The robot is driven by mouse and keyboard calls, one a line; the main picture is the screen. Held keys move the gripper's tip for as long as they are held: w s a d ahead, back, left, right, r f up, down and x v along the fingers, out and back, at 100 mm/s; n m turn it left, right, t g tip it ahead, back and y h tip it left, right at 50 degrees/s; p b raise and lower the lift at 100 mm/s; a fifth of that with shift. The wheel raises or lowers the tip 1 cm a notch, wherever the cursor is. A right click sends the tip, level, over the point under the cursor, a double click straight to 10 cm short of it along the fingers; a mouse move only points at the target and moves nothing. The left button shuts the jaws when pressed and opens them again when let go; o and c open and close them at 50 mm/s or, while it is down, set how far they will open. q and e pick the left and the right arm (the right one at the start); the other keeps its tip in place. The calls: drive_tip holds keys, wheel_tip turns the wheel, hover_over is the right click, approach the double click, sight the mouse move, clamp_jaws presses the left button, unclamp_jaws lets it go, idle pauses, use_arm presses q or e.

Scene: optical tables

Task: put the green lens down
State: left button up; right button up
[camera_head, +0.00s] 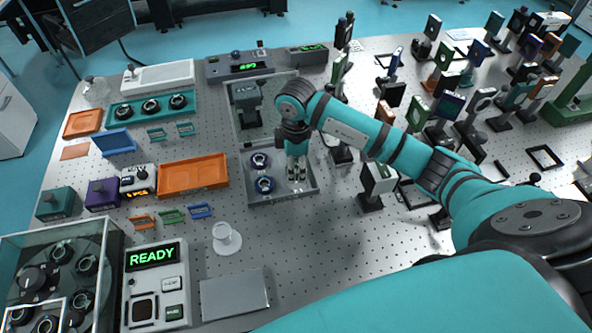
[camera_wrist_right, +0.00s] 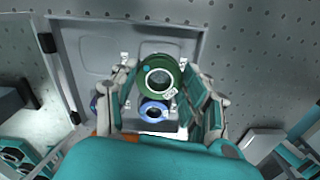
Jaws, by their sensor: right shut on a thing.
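The green lens (camera_wrist_right: 159,75), a dark green ring around clear glass, is between the fingers of my right gripper in the right wrist view. My right gripper (camera_head: 297,176) is shut on it, over the right part of the open grey case (camera_head: 283,197) in the head view. In that view the fingers hide the lens, and I cannot tell whether it touches the case floor. One blue-rimmed lens (camera_wrist_right: 153,111) shows close to the green lens in the wrist view. My left gripper is not in view.
The case's raised lid (camera_head: 238,124) stands behind. An orange tray (camera_head: 193,174) lies left of the case. Several mounted optics (camera_head: 380,180) crowd the table to the right. The perforated tabletop (camera_head: 310,235) in front of the case is clear.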

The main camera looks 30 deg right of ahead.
sight(296, 168)
wheel_tip(296, 168, down, 3)
drive_tip(key=shift+r+p, duration=0.1)
drive_tip(key=shift+p, duration=0.5)
drive_tip(key=shift+f, duration=0.35)
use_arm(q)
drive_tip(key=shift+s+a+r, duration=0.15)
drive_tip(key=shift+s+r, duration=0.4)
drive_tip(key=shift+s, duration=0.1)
use_arm(e)
drive_tip(key=shift+w, duration=0.1)
